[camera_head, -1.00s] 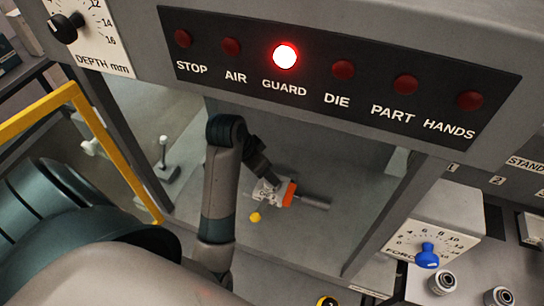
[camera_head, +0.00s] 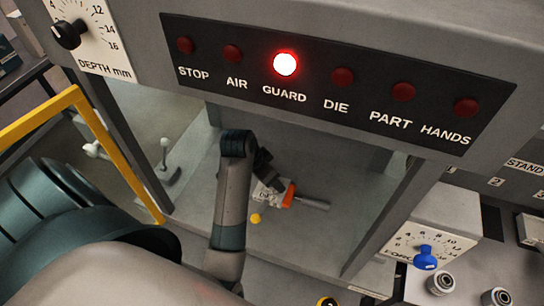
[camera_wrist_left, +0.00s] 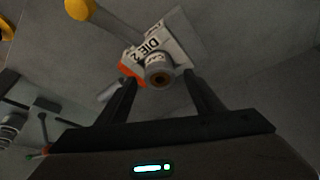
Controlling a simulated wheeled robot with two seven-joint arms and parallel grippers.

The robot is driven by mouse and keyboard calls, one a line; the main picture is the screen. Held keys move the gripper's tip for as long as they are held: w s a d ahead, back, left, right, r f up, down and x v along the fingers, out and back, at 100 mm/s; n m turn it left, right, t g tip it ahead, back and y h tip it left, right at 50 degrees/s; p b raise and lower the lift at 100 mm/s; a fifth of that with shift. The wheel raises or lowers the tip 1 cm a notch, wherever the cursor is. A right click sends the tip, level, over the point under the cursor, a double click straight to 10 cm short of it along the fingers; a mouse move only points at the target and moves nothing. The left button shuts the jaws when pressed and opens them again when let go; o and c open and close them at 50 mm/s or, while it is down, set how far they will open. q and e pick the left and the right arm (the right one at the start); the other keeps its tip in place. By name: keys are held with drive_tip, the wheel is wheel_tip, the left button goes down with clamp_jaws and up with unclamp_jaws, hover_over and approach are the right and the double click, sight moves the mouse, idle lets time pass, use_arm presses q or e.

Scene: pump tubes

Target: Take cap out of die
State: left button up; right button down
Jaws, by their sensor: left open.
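A white die block (camera_head: 266,194) with black lettering sits inside the press opening, and an orange part (camera_head: 288,195) is at its right side. In the left wrist view the die (camera_wrist_left: 176,38) reads "DIE 2". A grey round piece with a dark, brown-ringed hole, which looks like the cap (camera_wrist_left: 159,72), sits at its near side. My left gripper (camera_wrist_left: 159,82) is open, with its two fingers on either side of the cap's lower end; contact cannot be told. In the head view my left gripper (camera_head: 268,177) is beside the die, partly hidden by my wrist. My right gripper is out of view.
The lit GUARD lamp (camera_head: 285,64) is on the panel above the opening. A yellow guard bar (camera_head: 92,118) stands at left. A yellow knob (camera_head: 255,218) and grey handle (camera_head: 313,204) are close to the die. The bay floor around is mostly clear.

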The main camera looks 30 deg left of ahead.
use_arm(q)
drive_tip(key=shift+x, duration=1.3)
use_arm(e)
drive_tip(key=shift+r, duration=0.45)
use_arm(q)
drive_tip(key=shift+c, duration=0.4)
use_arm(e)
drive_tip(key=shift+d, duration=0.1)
use_arm(q)
drive_tip(key=shift+w, duration=0.1)
drive_tip(key=c, duration=1.2)
drive_tip(key=shift+w+r, duration=0.1)
drive_tip(key=shift+r, duration=0.05)
drive_tip(key=shift+c, duration=0.2)
